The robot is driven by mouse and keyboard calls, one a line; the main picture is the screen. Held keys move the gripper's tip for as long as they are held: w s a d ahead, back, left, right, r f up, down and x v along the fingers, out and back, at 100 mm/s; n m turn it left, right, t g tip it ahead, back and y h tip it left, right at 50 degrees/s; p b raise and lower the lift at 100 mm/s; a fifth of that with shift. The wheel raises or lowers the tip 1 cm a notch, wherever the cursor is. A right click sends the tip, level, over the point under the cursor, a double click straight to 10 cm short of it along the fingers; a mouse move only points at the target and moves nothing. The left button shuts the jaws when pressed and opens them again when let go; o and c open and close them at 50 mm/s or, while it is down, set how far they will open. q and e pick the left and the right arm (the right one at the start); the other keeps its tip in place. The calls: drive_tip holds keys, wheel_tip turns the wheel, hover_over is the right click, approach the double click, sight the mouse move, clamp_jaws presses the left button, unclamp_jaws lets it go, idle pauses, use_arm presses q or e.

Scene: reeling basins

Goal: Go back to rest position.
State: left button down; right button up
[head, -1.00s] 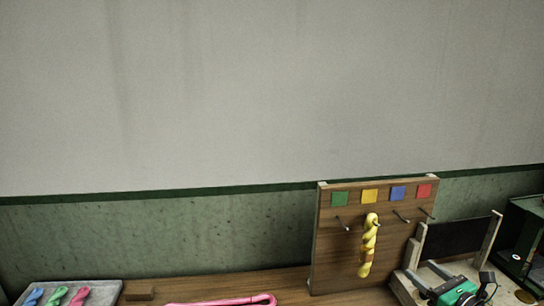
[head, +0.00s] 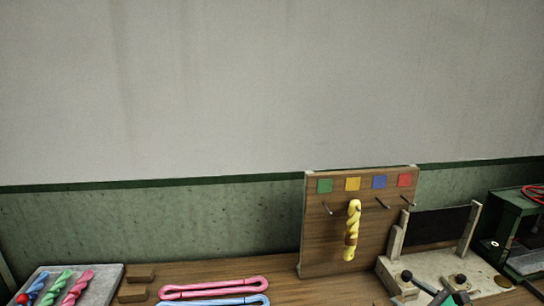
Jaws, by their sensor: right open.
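My right gripper (head: 434,281) shows at the bottom right edge, in front of the wooden stand. Its dark fingertips are spread apart with nothing between them, and most of its body is cut off by the frame. My left gripper is not in view. A yellow twisted skein (head: 352,232) hangs on the peg board (head: 313,240), under the yellow square.
A grey tray (head: 105,278) at the left holds blue, green and pink twisted skeins. Pink (head: 215,286) and blue (head: 215,301) loops lie on the wooden table (head: 285,280). A wooden stand (head: 395,247) and a dark green box (head: 500,225) stand at the right.

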drive_tip(key=s+a+f+n+g+h, duration=0.1)
drive_tip(key=s+a+f+n+g, duration=0.2)
drive_tip(key=s+a+f+n, duration=0.4)
drive_tip(key=s+a+f+n+g+h, duration=0.1)
drive_tip(key=s+a+f+n+g, duration=0.2)
drive_tip(key=s+f+n, duration=0.35)
drive_tip(key=s+a+f+n+g+h, duration=0.15)
drive_tip(key=s+n+g+h, duration=0.35)
drive_tip(key=s+n, duration=1.25)
drive_tip(key=s+f+m+g+b, duration=0.1)
drive_tip(key=s+f+b, duration=0.15)
drive_tip(key=f, duration=1.65)
drive_tip(key=s+f+m+b, duration=0.1)
drive_tip(key=f+b, duration=0.2)
drive_tip(key=f, duration=1.6)
use_arm(q)
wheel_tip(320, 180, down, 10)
drive_tip(key=b, duration=0.4)
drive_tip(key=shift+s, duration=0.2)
use_arm(e)
drive_tip(key=s+d+f+g, duration=0.1)
drive_tip(key=s+d+f, duration=0.2)
drive_tip(key=s+f, duration=1.6)
wheel_tip(320, 180, down, 3)
drive_tip(key=shift+f+g, duration=0.15)
drive_tip(key=shift+g, duration=0.15)
